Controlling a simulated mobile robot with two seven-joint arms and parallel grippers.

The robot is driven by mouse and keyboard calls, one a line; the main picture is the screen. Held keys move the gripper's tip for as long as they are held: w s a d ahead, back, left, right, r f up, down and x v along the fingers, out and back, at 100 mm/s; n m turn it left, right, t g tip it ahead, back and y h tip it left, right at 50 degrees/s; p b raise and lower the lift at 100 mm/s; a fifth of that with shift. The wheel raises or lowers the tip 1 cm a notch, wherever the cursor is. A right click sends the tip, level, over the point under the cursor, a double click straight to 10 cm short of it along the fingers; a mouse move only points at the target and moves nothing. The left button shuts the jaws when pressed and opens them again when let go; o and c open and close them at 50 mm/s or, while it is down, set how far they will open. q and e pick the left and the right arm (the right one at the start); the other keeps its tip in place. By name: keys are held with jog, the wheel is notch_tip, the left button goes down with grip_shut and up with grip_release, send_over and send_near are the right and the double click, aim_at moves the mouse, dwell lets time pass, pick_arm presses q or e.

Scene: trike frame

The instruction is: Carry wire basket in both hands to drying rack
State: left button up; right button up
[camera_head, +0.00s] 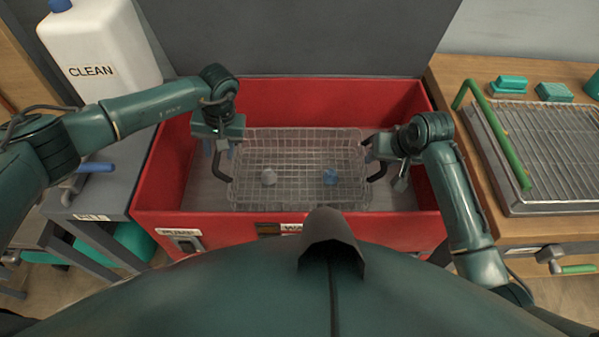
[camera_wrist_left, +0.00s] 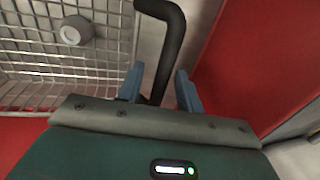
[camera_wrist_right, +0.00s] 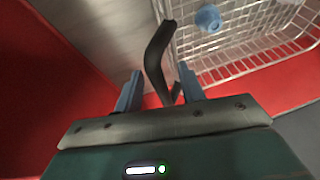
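The wire basket (camera_head: 300,150) sits inside the red tub, with a dark curved handle at each end. A grey round part (camera_head: 268,177) and a blue round part (camera_head: 330,177) lie in it. My left gripper (camera_head: 219,148) is at the left handle (camera_wrist_left: 165,50); its blue fingers (camera_wrist_left: 160,88) stand apart on either side of the handle. My right gripper (camera_head: 375,152) is at the right handle (camera_wrist_right: 156,62); its fingers (camera_wrist_right: 160,88) are also apart, with the handle between them. The drying rack (camera_head: 548,150) is a wire-topped tray on the wooden bench at the right.
The red tub's walls (camera_head: 300,92) surround the basket. A green bar (camera_head: 497,135) stands raised at the rack's left side. Green blocks (camera_head: 553,91) lie behind the rack. A white jug marked CLEAN (camera_head: 100,50) stands at the left. The rack's wire top looks clear.

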pick_arm(q)
jog(key=shift+f, duration=0.15)
pick_arm(e)
jog(key=shift+f, duration=0.1)
pick_arm(q)
jog(key=shift+c, duration=0.2)
jog(key=c, duration=0.7)
pick_arm(e)
jog(key=c, duration=0.8)
pick_arm(q)
grip_shut()
pick_arm(e)
grip_shut()
jog(key=shift+w, duration=0.1)
